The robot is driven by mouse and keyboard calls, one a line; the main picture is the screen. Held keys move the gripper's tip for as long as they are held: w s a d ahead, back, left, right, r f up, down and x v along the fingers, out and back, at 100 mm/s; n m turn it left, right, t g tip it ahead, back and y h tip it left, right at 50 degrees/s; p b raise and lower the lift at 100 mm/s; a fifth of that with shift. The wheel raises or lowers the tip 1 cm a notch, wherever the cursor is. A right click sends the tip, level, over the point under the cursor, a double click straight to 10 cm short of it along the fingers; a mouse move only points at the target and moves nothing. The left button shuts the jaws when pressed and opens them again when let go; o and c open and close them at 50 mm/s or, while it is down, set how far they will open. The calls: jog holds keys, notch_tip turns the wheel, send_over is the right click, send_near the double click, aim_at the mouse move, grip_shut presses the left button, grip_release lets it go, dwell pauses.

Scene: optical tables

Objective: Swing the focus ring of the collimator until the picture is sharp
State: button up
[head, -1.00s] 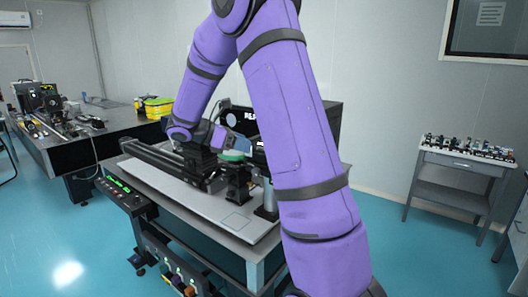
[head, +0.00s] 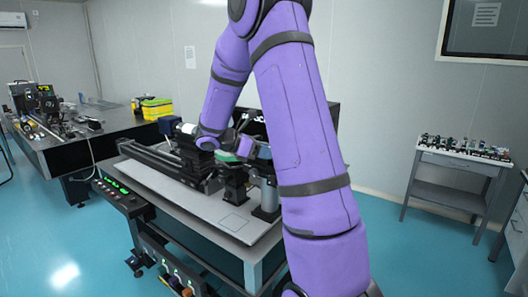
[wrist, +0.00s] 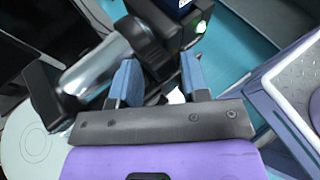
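My gripper (wrist: 160,62) shows two blue fingers standing apart in the wrist view. A dark part lies beyond and between the fingertips; I see no clear contact with it. A silver cylinder (wrist: 95,66) with black ends lies left of the fingers, probably part of the collimator; I cannot make out its focus ring. In the head view my wrist hangs over the black rail assembly (head: 160,160) on the bench, with the gripper partly hidden by my arm. The monitor (head: 332,120) stands behind my arm, which covers most of its screen, so the picture's sharpness cannot be judged.
A silver post (head: 268,197) stands on the bench's right side. The bare front of the bench plate (head: 225,215) is clear. Another optical table (head: 75,140) stands left, and a small cart (head: 458,170) with parts stands right. A white disc (wrist: 28,142) shows at lower left in the wrist view.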

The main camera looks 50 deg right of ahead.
jog(key=c, duration=0.6)
jog(key=shift+d+r+n+t+y, duration=0.1)
jog(key=shift+d+r+n+y, duration=0.25)
jog(key=shift+y, duration=0.3)
jog(key=shift+d+r+n+t+y, duration=0.1)
jog(key=shift+d+r+n+y, duration=0.1)
jog(key=shift+r+y, duration=0.4)
jog(key=shift+d+r+n+t+y, duration=0.1)
jog(key=shift+d+r+n+y, duration=0.15)
jog(key=shift+y, duration=0.5)
jog(key=o, duration=0.9)
jog(key=v, duration=1.1)
